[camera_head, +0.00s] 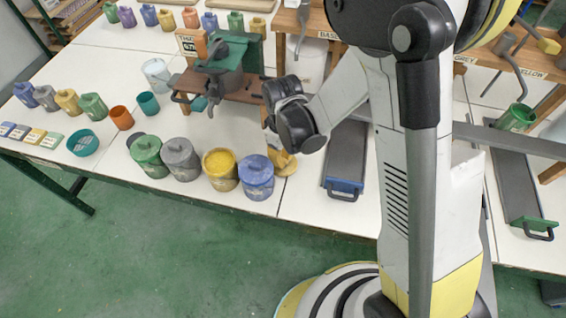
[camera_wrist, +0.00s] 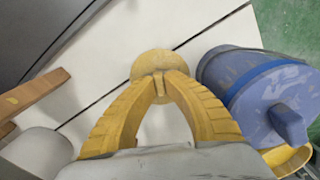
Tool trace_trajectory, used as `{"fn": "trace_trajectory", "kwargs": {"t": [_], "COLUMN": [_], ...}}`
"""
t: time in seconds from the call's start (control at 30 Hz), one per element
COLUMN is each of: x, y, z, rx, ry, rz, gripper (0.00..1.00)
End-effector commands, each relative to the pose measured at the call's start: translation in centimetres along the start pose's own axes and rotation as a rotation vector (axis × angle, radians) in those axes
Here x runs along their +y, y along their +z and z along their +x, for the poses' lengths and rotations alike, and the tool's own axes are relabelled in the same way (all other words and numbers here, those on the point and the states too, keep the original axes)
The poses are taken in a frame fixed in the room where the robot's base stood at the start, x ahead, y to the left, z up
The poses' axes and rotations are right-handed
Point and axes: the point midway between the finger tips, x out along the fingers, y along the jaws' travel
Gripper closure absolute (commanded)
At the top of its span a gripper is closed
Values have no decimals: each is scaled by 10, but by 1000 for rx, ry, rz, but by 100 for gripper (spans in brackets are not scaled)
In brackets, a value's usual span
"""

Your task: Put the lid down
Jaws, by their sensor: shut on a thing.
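The yellow lid (camera_wrist: 157,62) is a round disc with a knob. My gripper (camera_wrist: 161,86) is shut on it, the yellow fingertips meeting at the knob. In the head view the lid (camera_head: 287,166) shows just right of the blue pot, over the white table, partly hidden by my wrist. I cannot tell whether it touches the table top. The yellow pot (camera_head: 219,169) stands open with yellow paint showing inside. A part of its rim (camera_wrist: 290,157) shows at the lower right of the wrist view.
The closed blue pot (camera_head: 256,177) stands close to the lid; it also shows in the wrist view (camera_wrist: 252,73). Grey (camera_head: 181,158) and green (camera_head: 148,156) lidded pots stand left of the yellow one. A grey tray with a blue end (camera_head: 346,160) lies right of the lid.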

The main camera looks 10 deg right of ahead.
Motion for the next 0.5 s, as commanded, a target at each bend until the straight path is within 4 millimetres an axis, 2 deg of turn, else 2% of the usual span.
{"fn": "trace_trajectory", "kwargs": {"t": [0.07, 0.4, 0.43, 0.5], "x": [0, 0, 0, 0], "y": [0, 0, 0, 0], "z": [10, 12, 12, 11], "rx": [0, 0, 0, 0], "ry": [0, 0, 0, 0], "rz": [0, 0, 0, 0], "gripper": [100, 100, 87, 71]}}
